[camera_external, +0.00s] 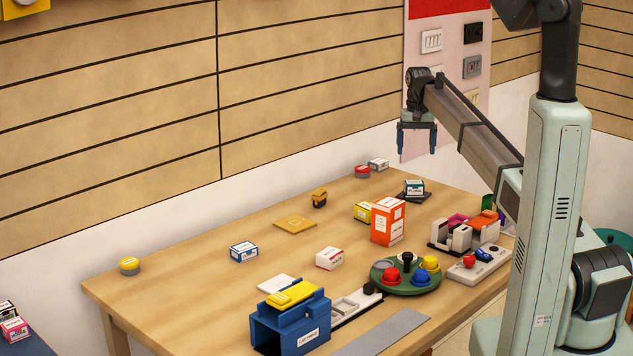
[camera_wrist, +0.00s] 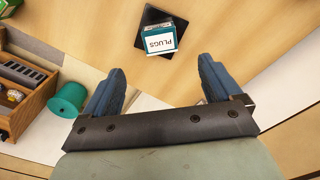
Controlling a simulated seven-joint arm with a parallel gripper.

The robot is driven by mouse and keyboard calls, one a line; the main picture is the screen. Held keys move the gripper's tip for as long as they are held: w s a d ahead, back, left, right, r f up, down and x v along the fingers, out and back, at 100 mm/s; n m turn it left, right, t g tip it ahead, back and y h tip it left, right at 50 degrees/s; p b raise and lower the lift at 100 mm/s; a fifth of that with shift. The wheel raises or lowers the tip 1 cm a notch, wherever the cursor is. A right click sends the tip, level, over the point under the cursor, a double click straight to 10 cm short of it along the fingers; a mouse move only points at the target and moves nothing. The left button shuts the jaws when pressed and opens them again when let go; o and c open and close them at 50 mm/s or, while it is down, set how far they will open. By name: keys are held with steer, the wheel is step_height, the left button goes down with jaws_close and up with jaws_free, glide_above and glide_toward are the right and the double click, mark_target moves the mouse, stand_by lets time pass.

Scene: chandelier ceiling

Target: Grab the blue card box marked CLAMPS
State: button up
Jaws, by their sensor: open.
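A small blue and white card box (camera_external: 243,252) lies on the left half of the wooden table in the external view. Its label is too small to read, so I cannot confirm CLAMPS. It is not in the wrist view. My gripper (camera_external: 417,140) is open and empty, high above the back right of the table, far to the right of that box. In the wrist view my gripper (camera_wrist: 161,72) shows its two blue fingers spread apart. Beyond them is a teal box marked PLUGS (camera_wrist: 160,41) on a dark square pad (camera_wrist: 146,17).
A large blue bin (camera_external: 265,325) stands at the front. An orange box (camera_external: 387,222), a green round tray (camera_external: 408,285) with coloured knobs and a white box (camera_external: 330,258) stand to the right. A yellow pad (camera_external: 295,224) lies behind. The table around the blue box is clear.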

steer(key=s+a+n, duration=0.1)
steer(key=s+a, duration=0.2)
steer(key=a, duration=0.5)
steer(key=s+a+n, duration=0.1)
steer(key=s+a, duration=0.2)
steer(key=a, duration=0.6)
steer(key=n+t+y, duration=0.1)
steer(key=n, duration=0.5)
glide_above(244, 247)
steer(key=s+d, duration=0.1)
steer(key=s, duration=0.1)
steer(key=f, duration=0.4)
steer(key=w+f, duration=0.1)
steer(key=f, duration=0.3)
steer(key=w+a+f, duration=0.1)
steer(key=f, duration=0.3)
steer(key=shift+f, duration=0.4)
steer(key=shift+c, duration=0.3)
steer(key=c, duration=1.1)
